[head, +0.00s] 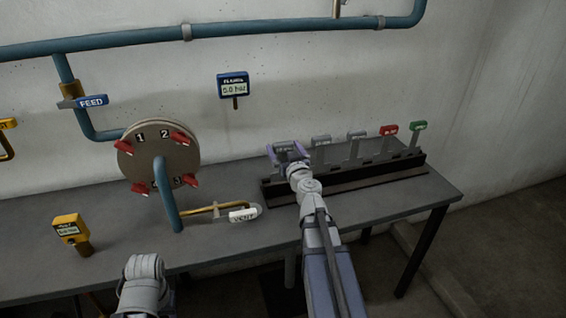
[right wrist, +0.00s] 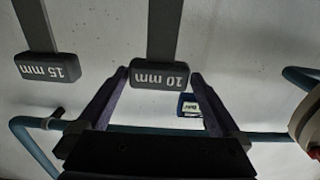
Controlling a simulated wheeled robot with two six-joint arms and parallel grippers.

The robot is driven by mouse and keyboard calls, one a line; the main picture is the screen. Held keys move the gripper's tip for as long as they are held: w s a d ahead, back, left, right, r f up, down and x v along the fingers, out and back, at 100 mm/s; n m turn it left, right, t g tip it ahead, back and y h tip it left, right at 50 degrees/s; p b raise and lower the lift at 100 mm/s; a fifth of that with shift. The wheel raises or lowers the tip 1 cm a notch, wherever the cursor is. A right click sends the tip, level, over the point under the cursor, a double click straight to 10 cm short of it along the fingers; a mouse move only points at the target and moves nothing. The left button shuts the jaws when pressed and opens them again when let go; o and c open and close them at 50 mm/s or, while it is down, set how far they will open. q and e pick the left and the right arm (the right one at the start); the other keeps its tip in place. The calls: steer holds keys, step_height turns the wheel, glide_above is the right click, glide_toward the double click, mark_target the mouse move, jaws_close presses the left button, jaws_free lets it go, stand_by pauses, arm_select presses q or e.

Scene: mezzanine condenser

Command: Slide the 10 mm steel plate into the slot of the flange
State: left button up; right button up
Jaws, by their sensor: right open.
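The 10 mm plate's dark grey labelled grip (right wrist: 157,76) shows upside down in the right wrist view, with its flat grey stem running up from it. In the head view the plate's grip (head: 285,147) is at the left end of the rack, partly hidden by my right gripper (head: 287,152). My right gripper (right wrist: 161,78) is open, its fingertips on either side of the grip, with a clear gap on the right side. The round flange (head: 152,152) stands left of the rack, with red clamps and numbers. I cannot make out its slot. My left gripper is not in view.
The black rack (head: 400,171) holds other plates, including a 15 mm plate (right wrist: 48,67), a red-gripped one (head: 389,129) and a green-gripped one (head: 418,126). A vent handle (head: 243,215) and a yellow gauge (head: 71,229) are on the grey bench (head: 225,244).

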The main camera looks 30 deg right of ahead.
steer(key=x, duration=0.4)
steer(key=shift+w+d, duration=0.1)
steer(key=shift+w, duration=0.2)
steer(key=shift+c, duration=0.2)
jaws_close()
